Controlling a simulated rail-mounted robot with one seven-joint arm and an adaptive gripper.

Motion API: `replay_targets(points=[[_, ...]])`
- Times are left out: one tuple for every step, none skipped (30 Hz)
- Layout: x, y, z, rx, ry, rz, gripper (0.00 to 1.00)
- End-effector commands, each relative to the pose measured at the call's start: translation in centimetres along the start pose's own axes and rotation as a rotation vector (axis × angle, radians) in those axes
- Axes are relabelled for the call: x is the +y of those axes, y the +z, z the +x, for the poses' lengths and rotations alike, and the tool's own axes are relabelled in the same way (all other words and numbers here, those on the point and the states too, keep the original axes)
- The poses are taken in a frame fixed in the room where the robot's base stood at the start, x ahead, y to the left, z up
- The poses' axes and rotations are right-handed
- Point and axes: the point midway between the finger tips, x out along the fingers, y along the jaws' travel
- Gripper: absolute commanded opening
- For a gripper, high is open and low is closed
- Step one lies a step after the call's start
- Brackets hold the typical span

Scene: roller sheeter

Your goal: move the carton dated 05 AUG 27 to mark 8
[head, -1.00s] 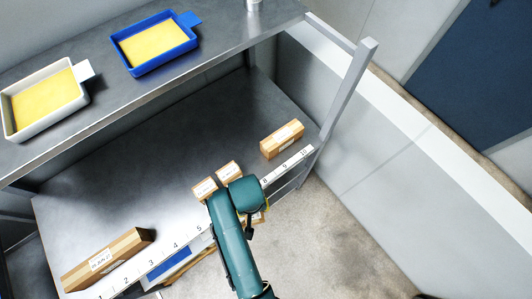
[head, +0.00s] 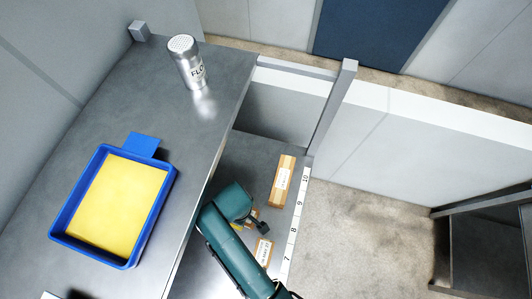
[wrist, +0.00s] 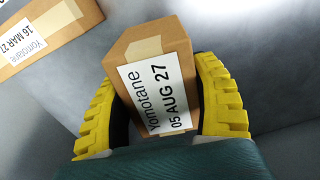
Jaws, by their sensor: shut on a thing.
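The carton dated 05 AUG 27 (wrist: 160,75) is brown with a white label and sits between the yellow fingers of my gripper (wrist: 165,120) in the wrist view. My gripper is shut on it. In the head view my gripper (head: 245,222) is over the lower shelf, level with mark 8 (head: 293,229) but set back from the number strip. Part of a carton (head: 253,214) shows beside it; my arm hides the rest. I cannot tell whether the held carton touches the shelf.
A carton (head: 263,252) stands by mark 7, and a longer one (head: 283,180) by marks 9 and 10. A carton dated 16 MAR 27 (wrist: 45,35) is left in the wrist view. The upper shelf holds a blue tray (head: 170,185) and a flour shaker (head: 188,62). A post (head: 333,105) rises beyond mark 10.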

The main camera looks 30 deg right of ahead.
Motion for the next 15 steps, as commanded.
replay_targets(points=[[0.4, 0.8, 0.0, -0.001, 0.0, -0.128, 0.22], [0.5, 1.2, 0.0, -0.001, 0.0, -0.215, 0.22], [0.8, 1.7, -0.1, 0.0, 0.0, -0.33, 0.22], [0.9, 2.1, -0.1, 0.001, 0.001, -0.417, 0.22], [1.1, 2.5, -0.1, 0.0, 0.001, -0.503, 0.22], [1.3, 3.0, -0.2, 0.001, 0.002, -0.617, 0.22], [1.4, 3.5, -0.2, 0.001, 0.001, -0.701, 0.22], [1.5, 3.9, -0.2, 0.0, 0.001, -0.784, 0.22], [1.7, 4.4, -0.3, 0.0, 0.001, -0.891, 0.22], [1.8, 4.8, -0.3, 0.0, 0.001, -0.969, 0.22], [1.8, 5.1, -0.3, 0.0, 0.0, -1.047, 0.22], [1.9, 5.6, -0.4, 0.0, 0.001, -1.147, 0.22], [2.0, 6.0, -0.4, 0.0, 0.001, -1.22, 0.22], [2.1, 6.3, -0.5, 0.0, 0.001, -1.289, 0.22], [2.2, 6.7, -0.5, 0.0, 0.001, -1.376, 0.22]])
